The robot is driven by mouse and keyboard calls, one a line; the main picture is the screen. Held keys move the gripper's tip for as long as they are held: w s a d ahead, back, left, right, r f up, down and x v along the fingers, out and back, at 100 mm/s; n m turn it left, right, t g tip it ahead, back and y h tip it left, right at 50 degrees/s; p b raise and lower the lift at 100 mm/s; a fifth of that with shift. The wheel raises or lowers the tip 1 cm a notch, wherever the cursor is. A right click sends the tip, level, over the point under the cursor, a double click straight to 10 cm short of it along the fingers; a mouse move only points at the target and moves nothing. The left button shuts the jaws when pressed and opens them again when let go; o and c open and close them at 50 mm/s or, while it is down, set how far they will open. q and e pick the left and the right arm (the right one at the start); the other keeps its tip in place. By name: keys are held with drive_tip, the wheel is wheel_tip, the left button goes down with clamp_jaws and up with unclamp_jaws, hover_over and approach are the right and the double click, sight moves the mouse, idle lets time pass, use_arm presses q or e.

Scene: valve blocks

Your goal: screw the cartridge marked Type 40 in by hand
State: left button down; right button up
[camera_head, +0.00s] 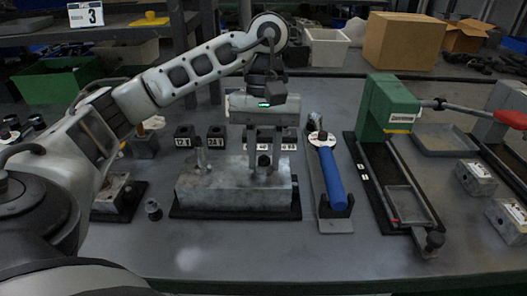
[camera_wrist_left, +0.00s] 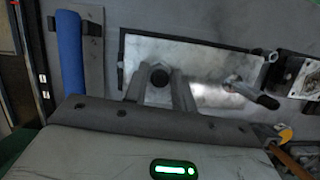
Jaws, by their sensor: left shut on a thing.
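My left gripper (camera_head: 264,163) points down over the right part of a grey metal valve block (camera_head: 222,190). It is shut on a dark round-topped cartridge (camera_head: 264,160), which also shows between the fingers in the left wrist view (camera_wrist_left: 159,76). The cartridge's lower end meets the block's top face, but how deep it sits I cannot tell. Its type marking is not readable. A second fitting (camera_head: 199,150) with a stem stands on the left part of the block; it shows dark-ended in the left wrist view (camera_wrist_left: 265,101). My right gripper is not in view.
Behind the block stand dark holders with number labels (camera_head: 182,142), some hidden by my gripper. A blue-handled wrench (camera_head: 332,175) lies right of the block. A green fixture (camera_head: 388,105) stands further right. A small dark part (camera_head: 153,209) stands left. The front table is clear.

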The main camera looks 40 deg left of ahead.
use_arm(q)
drive_tip(key=shift+m, duration=0.6)
drive_tip(key=c, duration=1.1)
unclamp_jaws()
drive_tip(key=shift+w, duration=0.1)
drive_tip(key=shift+o, duration=0.2)
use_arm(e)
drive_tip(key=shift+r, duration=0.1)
use_arm(q)
drive_tip(key=p+v, duration=0.8)
drive_tip(key=v, duration=0.7)
drive_tip(key=shift+d+r, duration=0.2)
drive_tip(key=shift+r, duration=0.25)
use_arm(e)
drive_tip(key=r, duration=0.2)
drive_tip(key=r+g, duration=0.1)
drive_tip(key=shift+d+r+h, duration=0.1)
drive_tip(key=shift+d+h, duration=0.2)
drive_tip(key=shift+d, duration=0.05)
